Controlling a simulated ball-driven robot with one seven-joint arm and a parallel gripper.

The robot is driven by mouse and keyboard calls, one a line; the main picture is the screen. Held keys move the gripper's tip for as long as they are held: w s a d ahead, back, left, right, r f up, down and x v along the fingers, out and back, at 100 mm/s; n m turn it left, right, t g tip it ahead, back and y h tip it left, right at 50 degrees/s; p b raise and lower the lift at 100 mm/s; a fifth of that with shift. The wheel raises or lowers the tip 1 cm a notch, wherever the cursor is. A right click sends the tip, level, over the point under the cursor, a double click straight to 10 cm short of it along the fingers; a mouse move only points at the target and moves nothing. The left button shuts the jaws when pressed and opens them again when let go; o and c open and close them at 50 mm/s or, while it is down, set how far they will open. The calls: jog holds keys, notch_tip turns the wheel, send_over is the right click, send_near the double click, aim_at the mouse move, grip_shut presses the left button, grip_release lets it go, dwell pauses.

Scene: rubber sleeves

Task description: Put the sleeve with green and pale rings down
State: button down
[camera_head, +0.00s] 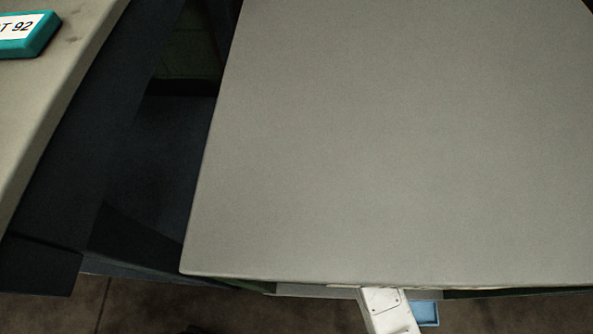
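The sleeve with green and pale rings does not show in the head view. My gripper does not show either. Only a white link of what looks like my arm is in view at the bottom edge, below the near edge of the grey top (390,150). Whether the gripper holds anything cannot be seen.
The large grey top is bare across all its visible area. A dark gap separates it from a second, pale surface (50,110) at the left, which bears a teal block (28,51) with a label ending in "T 92". A light blue piece (427,313) shows below the near edge.

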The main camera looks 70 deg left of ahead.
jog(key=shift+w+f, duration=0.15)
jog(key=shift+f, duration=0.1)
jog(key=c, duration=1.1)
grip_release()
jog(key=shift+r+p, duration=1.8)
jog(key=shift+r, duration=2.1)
